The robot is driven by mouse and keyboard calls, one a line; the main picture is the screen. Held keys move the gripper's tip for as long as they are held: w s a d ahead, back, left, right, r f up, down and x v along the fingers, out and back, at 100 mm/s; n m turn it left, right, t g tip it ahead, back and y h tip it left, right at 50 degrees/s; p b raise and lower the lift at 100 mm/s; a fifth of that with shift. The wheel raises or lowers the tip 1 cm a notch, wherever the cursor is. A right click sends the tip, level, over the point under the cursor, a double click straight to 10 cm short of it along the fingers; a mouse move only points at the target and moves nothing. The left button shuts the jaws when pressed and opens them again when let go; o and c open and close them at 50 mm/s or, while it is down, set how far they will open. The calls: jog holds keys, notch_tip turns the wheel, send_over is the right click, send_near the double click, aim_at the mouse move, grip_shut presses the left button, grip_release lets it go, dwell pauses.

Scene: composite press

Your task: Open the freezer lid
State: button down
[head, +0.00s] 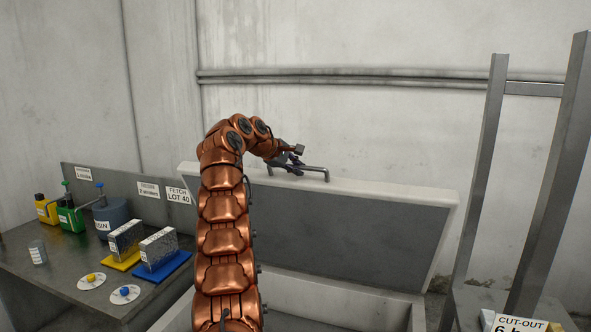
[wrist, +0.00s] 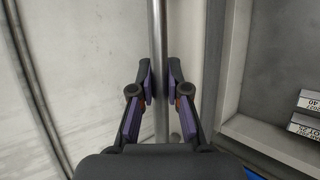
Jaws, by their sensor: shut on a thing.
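The freezer lid (head: 350,225) stands raised and tilted up at the back of the freezer (head: 340,308), its dark grey inner face showing inside a pale rim. A metal bar handle (head: 318,169) runs along the lid's top edge. My gripper (head: 291,160) is at the handle's left part. In the wrist view my gripper (wrist: 160,85) has its two fingers shut on the handle bar (wrist: 158,30), one pad on each side. My copper arm hides the lid's left part and part of the freezer.
A bench (head: 60,270) at left holds bottles, a drum (head: 112,218) and boxes on yellow and blue bases. A metal frame (head: 490,170) stands at right. Pipes (head: 380,78) run along the wall behind. Labelled packs (wrist: 309,103) show at right in the wrist view.

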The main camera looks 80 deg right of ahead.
jog(key=shift+w, duration=0.1)
dwell(0.3)
jog(key=c, duration=1.1)
grip_release()
jog(key=shift+c, duration=0.2)
jog(key=shift+r, duration=0.15)
jog(key=v, duration=0.7)
jog(key=shift+a, duration=0.25)
jog(key=shift+w+d, duration=0.1)
